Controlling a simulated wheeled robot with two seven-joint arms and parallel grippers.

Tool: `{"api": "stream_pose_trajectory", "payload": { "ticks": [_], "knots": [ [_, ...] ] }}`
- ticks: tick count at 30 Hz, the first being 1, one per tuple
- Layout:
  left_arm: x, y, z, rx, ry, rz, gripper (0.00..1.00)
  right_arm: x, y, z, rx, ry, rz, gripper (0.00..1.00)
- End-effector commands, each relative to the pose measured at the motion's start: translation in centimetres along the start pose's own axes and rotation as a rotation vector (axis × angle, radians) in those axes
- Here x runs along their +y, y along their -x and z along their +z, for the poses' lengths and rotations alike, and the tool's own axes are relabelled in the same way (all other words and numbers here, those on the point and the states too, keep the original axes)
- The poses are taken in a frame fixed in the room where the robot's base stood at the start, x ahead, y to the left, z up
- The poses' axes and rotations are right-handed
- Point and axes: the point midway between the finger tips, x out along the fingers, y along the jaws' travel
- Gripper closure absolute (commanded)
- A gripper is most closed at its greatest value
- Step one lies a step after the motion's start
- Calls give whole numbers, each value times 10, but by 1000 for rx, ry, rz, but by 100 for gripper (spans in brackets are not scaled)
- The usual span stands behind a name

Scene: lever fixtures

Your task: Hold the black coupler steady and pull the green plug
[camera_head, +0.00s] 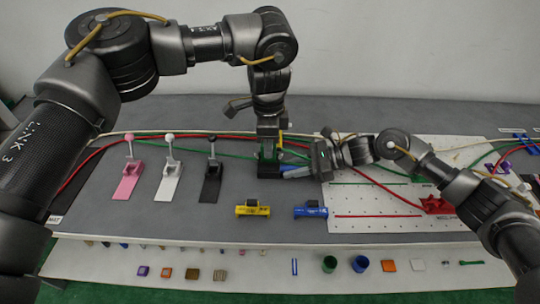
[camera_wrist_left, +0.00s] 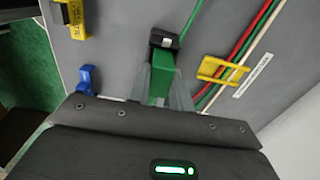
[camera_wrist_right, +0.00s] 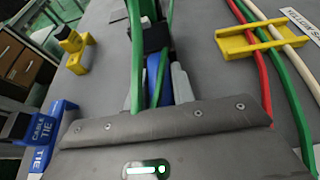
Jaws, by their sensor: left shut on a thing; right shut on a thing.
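My left gripper (camera_head: 268,156) reaches down from above. In the left wrist view its fingers (camera_wrist_left: 165,88) close on the green plug (camera_wrist_left: 161,72). A black block, which looks like the black coupler (camera_wrist_left: 164,39), sits at the plug's far end. My right gripper (camera_head: 294,171) comes in low from the right. In the right wrist view its fingers are shut on a narrow blue piece (camera_wrist_right: 154,72), with a dark block (camera_wrist_right: 155,37) just beyond and green strips on both sides. I cannot tell whether my right gripper touches the coupler.
Red, green and cream cables run behind, through a yellow clip (camera_wrist_right: 260,38). A yellow block (camera_head: 252,211) and a blue block (camera_head: 311,211) stand in front. Pink (camera_head: 126,182), white (camera_head: 168,185) and black (camera_head: 209,185) lever fixtures stand left. A white perforated board (camera_head: 365,210) lies right.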

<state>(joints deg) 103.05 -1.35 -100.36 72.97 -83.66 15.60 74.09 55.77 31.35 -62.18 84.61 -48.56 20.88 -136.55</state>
Motion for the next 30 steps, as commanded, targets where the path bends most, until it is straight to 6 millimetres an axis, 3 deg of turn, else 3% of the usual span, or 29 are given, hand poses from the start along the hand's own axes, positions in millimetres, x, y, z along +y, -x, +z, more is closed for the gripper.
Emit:
{"api": "stream_pose_trajectory", "payload": {
  "ticks": [30],
  "knots": [
    [1, 38, 0, -1, 0, -1, 100, 0, 0, 0, -1, 1, 0, 100]
  ]
}}
